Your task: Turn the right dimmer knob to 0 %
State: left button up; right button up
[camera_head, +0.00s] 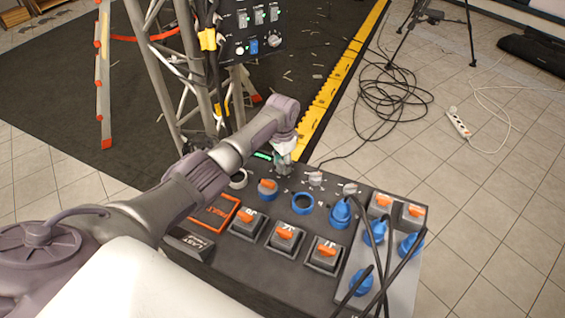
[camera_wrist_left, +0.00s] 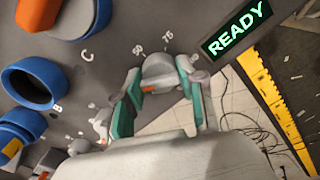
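The dimmer knobs are small and grey, in a row along the far side of the dark control panel (camera_head: 230,258). The one nearest the lit READY display is between my left gripper's fingers (camera_head: 284,163); this dimmer knob (camera_wrist_left: 158,68) shows in the left wrist view with marks 50 and 75 beside it. The teal finger pads (camera_wrist_left: 159,88) press against its two sides. Two more dimmer knobs, a middle one (camera_head: 316,178) and one farther right (camera_head: 350,188), stand apart from the gripper. I cannot tell the held knob's exact setting. My right gripper is not in view.
The READY display (camera_wrist_left: 236,28) is close to the gripper. Blue sockets (camera_head: 303,203), orange switches (camera_head: 286,236) and blue plugs (camera_head: 341,213) with black cables crowd the panel. A truss tower (camera_head: 178,80) stands behind it. Cables (camera_head: 388,95) lie on the tiled floor.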

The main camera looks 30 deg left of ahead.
pick_arm(q)
jog(key=shift+c, duration=1)
jog(key=shift+r+n+p, duration=0.15)
jog(key=shift+n+p, duration=0.5)
jog(key=shift+n, duration=0.25)
jog(key=shift+n+p, duration=0.7)
jog(key=shift+n, duration=0.5)
jog(key=n+p, duration=0.1)
jog(key=n, duration=0.2)
jog(key=shift+n, duration=0.3)
jog(key=shift+n+p, duration=0.65)
jog(key=shift+n, duration=1.35)
